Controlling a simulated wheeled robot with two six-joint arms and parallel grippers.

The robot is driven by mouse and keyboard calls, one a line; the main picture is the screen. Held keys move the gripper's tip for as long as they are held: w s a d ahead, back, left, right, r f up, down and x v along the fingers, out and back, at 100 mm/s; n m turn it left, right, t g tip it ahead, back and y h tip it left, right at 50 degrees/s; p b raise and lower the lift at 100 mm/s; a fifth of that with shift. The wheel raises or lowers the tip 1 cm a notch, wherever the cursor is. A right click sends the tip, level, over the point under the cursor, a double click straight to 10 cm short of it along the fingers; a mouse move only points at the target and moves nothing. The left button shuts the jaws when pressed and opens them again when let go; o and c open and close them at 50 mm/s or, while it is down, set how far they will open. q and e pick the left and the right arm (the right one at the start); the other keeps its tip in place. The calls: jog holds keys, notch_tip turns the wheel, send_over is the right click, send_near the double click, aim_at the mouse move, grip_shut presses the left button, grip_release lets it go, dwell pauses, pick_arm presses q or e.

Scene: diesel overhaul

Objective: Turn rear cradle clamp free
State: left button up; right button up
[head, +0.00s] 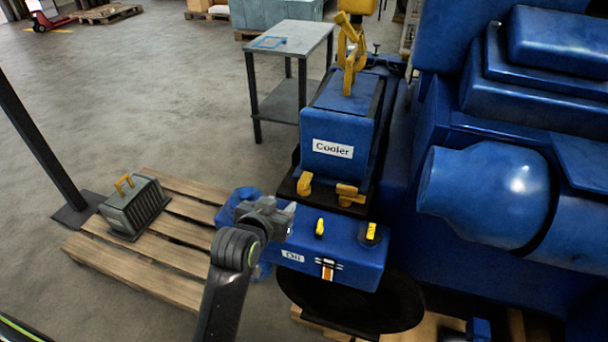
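The blue cooler (340,118) with a "Cooler" label sits on a dark cradle (326,194). Two yellow clamps are at the cradle's near edge: the left clamp (304,184) stands upright, and the right clamp (349,195) has its bar lying sideways. I cannot tell which one is the rear clamp. My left gripper (286,213) is over the left part of the blue "Oil" box, below and left of the left clamp and apart from it in the picture. Its fingers are small and seen end-on, so their opening is unclear. My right gripper is not in view.
A yellow hook (351,55) hangs at the cooler's top. The blue "Oil" box (340,262) with yellow handles lies in front. A grey finned unit (134,208) sits on a wooden pallet (187,236) at left. A grey table (291,38) stands behind; a large blue engine (480,130) fills the right.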

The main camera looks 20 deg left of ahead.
pick_arm(q)
jog(key=r, duration=0.1)
jog(key=p, duration=0.3)
send_near(304, 178)
jog(key=x, duration=0.8)
jog(key=shift+a, duration=0.1)
jog(key=shift+x, duration=1.15)
grip_shut()
